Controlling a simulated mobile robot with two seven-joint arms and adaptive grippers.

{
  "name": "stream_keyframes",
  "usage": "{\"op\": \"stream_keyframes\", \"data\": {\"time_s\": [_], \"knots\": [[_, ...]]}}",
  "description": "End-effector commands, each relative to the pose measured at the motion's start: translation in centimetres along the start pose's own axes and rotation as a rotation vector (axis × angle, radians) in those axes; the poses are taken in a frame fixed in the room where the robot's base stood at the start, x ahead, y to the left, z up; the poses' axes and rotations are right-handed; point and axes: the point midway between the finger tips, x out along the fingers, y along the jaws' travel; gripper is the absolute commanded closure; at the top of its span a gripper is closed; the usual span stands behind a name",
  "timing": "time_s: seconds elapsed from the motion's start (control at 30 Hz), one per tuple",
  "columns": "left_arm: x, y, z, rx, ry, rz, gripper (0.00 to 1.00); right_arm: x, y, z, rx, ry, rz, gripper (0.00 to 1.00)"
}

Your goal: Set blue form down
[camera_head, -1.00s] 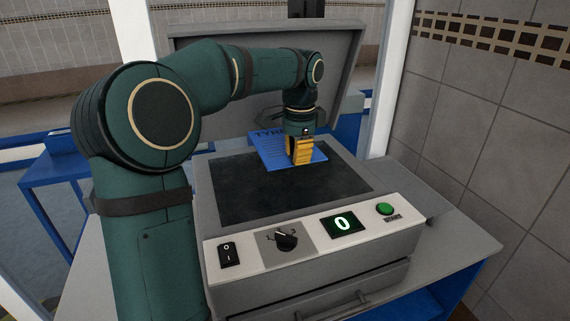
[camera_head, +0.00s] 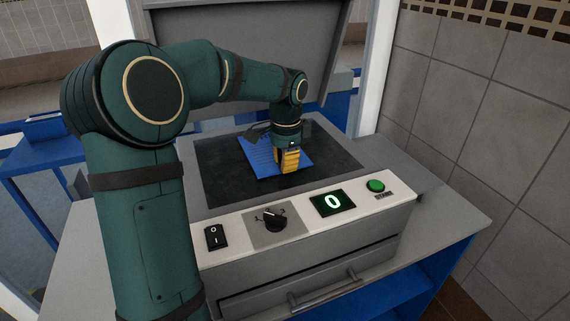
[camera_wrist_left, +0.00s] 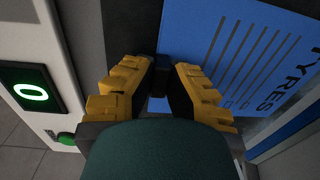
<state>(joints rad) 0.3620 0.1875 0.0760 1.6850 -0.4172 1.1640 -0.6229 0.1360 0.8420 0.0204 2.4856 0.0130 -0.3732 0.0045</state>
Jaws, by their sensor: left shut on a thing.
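The blue form (camera_head: 262,155) is a flat blue sheet over the dark glass bed of the grey machine in the head view. In the left wrist view the blue form (camera_wrist_left: 225,50) shows dark lines and the word "TYRES". My left gripper (camera_head: 287,169), with yellow fingers, is shut on the near edge of the form. Its fingers (camera_wrist_left: 163,78) point down at the sheet's edge in the wrist view. I cannot tell whether the sheet touches the dark bed (camera_head: 225,180). My right gripper is not in view.
The machine's grey lid (camera_head: 240,50) stands open behind the bed. A front panel carries a power switch (camera_head: 215,237), a knob (camera_head: 270,219), a display (camera_head: 332,202) reading 0 and a green button (camera_head: 376,186). A tiled wall (camera_head: 470,120) stands to the right.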

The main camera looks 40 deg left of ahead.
Motion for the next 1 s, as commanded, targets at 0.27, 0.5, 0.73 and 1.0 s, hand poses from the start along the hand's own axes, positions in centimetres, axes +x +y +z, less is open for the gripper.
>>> {"op": "stream_keyframes", "data": {"time_s": [0.27, 0.5, 0.73, 1.0], "knots": [[0.4, 0.0, 0.0, 0.001, 0.001, -0.001, 1.00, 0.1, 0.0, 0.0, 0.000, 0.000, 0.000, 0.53], [0.6, 0.0, 0.0, 0.001, 0.000, -0.001, 0.66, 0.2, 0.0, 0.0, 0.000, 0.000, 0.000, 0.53], [0.6, 0.0, 0.0, 0.001, 0.001, -0.001, 0.66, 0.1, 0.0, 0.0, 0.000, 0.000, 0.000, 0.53], [-2.3, -0.1, 0.0, 0.001, 0.003, -0.005, 0.66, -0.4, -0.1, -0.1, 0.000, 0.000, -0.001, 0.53]]}}
